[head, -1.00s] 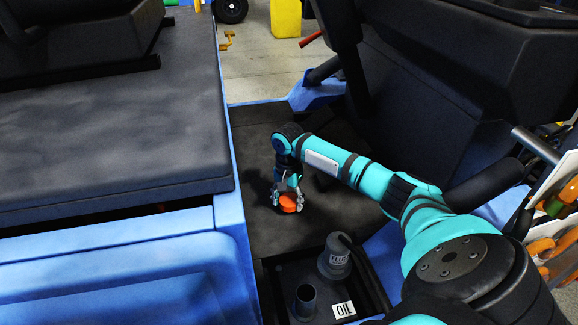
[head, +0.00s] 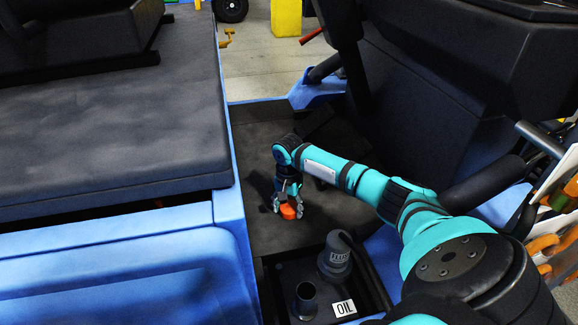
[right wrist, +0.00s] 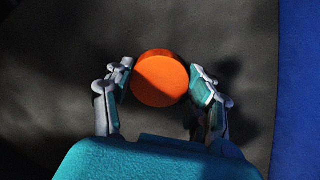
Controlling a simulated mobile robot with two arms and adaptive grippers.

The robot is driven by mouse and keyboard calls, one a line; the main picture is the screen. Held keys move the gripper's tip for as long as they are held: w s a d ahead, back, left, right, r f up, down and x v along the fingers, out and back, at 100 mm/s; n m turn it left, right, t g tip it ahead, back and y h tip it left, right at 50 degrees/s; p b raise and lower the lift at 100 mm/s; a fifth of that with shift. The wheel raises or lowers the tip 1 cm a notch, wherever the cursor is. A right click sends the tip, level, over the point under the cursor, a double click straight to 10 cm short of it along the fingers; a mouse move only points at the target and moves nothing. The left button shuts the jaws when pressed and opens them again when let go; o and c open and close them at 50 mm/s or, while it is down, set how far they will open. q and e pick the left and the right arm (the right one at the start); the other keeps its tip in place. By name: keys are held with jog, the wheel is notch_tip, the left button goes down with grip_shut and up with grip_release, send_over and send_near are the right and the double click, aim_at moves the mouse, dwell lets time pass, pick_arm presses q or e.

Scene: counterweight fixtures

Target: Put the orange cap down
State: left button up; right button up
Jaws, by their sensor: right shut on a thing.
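The orange cap (head: 288,212) is a short round disc, seen from above in the right wrist view (right wrist: 160,78). My right gripper (head: 288,208) points down over the dark floor panel (head: 250,160) and has the cap between its fingers. In the right wrist view the fingers (right wrist: 162,88) flank the cap on both sides. The cap is at or very near the panel; I cannot tell whether it touches. My left gripper is not in view.
A dark bay in front holds an open black pipe (head: 305,300), a grey capped filler (head: 335,257) and an OIL label (head: 344,308). A blue edge (head: 233,215) bounds the panel on the left. A black seat base (head: 450,90) stands at right.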

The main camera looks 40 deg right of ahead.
aim_at(289, 207)
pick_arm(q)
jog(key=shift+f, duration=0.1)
pick_arm(e)
jog(key=o, duration=1.3)
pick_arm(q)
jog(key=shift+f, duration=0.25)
pick_arm(e)
jog(key=shift+r, duration=0.8)
pick_arm(q)
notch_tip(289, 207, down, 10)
jog(key=p, duration=0.2)
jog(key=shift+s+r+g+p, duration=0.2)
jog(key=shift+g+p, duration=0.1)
jog(key=shift+p, duration=0.1)
pick_arm(e)
jog(key=shift+r, duration=5.6)
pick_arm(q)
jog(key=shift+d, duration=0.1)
pick_arm(e)
jog(key=shift+w, duration=0.1)
